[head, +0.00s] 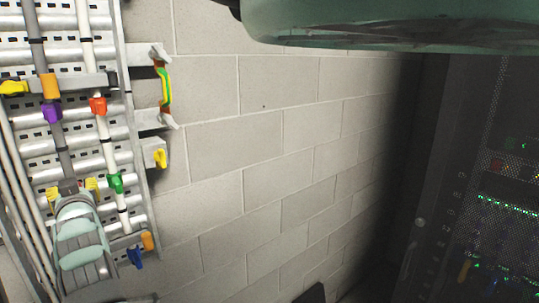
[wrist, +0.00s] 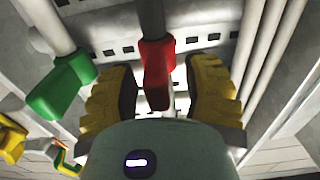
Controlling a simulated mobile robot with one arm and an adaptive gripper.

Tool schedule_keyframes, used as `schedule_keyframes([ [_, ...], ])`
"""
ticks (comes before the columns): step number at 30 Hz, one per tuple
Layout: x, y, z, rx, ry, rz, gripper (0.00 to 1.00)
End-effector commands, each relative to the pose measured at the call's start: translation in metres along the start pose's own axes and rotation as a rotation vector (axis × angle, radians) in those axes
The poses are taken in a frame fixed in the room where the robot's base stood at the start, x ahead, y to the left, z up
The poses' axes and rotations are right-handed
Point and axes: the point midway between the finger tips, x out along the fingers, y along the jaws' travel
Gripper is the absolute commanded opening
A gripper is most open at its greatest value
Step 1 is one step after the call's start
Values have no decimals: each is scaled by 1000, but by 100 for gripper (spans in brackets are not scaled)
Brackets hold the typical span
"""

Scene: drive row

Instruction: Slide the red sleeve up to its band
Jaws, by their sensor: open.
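The red sleeve (wrist: 157,62) is on a dark grey cable (wrist: 151,15), with a lever-like tab, in the wrist view. My gripper (wrist: 160,88) has its two yellow-padded fingers apart on either side of the sleeve, with gaps visible. In the head view my gripper (head: 73,189) is at the lower left on the dark cable (head: 64,150) and mostly hides the sleeve. A purple piece (head: 52,112) and an orange piece (head: 50,86) are higher on that cable. I cannot tell which marking is the sleeve's band.
A white cable alongside carries an orange-red piece (head: 98,105) and a green piece (head: 115,182); the green one (wrist: 58,88) is close to my gripper in the wrist view. Bundled white cables (wrist: 265,60) run on the other side. A block wall (head: 270,150) and dark rack (head: 480,190) stand right.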

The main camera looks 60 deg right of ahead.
Motion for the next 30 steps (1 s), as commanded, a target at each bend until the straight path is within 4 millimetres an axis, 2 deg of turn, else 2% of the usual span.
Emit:
schedule_keyframes([
  [1, 0, -1, 0, 0, 0, -1, 46],
  [12, 0, 0, 0, 0, 0, 0, 8],
  [15, 0, 0, 0, 0, -1, 0, 0],
  [30, 4, 0, 0, 5, 2, -2, 0],
])
